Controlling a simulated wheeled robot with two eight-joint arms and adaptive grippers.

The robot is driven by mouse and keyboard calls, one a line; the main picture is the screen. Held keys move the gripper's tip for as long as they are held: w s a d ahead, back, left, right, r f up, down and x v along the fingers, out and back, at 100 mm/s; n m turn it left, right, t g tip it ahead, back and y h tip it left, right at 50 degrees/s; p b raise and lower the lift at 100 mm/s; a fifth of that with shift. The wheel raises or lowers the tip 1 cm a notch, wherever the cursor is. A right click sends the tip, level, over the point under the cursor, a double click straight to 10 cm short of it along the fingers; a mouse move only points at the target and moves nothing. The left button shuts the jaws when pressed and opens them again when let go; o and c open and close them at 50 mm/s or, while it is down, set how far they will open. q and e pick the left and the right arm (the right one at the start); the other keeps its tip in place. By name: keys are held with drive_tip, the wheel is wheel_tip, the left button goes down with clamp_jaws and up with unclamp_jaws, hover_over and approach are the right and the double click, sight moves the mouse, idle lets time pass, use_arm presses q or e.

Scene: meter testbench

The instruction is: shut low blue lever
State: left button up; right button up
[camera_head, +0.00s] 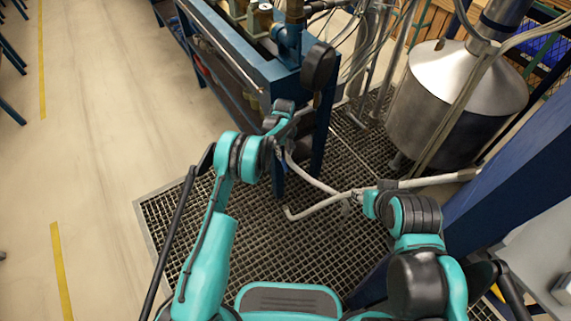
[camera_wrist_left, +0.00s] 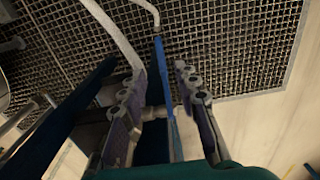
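The blue lever (camera_wrist_left: 162,72) shows in the left wrist view as a narrow blue bar near the end of a pale pipe (camera_wrist_left: 110,30). My left gripper (camera_wrist_left: 160,70) is open, with one finger on each side of the lever and a visible gap on the right. I cannot tell whether either finger touches it. In the head view my left gripper (camera_head: 286,146) is small and partly hidden by my wrist, beside the blue frame's leg, and the lever cannot be made out. My right gripper (camera_head: 352,200) is by the pale pipes; its fingers are too small to judge.
A blue workbench (camera_head: 262,66) with pipes and a pump stands ahead of my left arm. A steel tank (camera_head: 440,105) is at the upper right, and a blue post (camera_head: 500,195) at right. Pale pipes (camera_head: 320,205) run low over the floor grating (camera_head: 240,245).

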sight(284, 162)
use_arm(q)
wheel_tip(284, 162, down, 8)
drive_tip(key=b, duration=0.3)
drive_tip(key=shift+a, duration=0.15)
clamp_jaws()
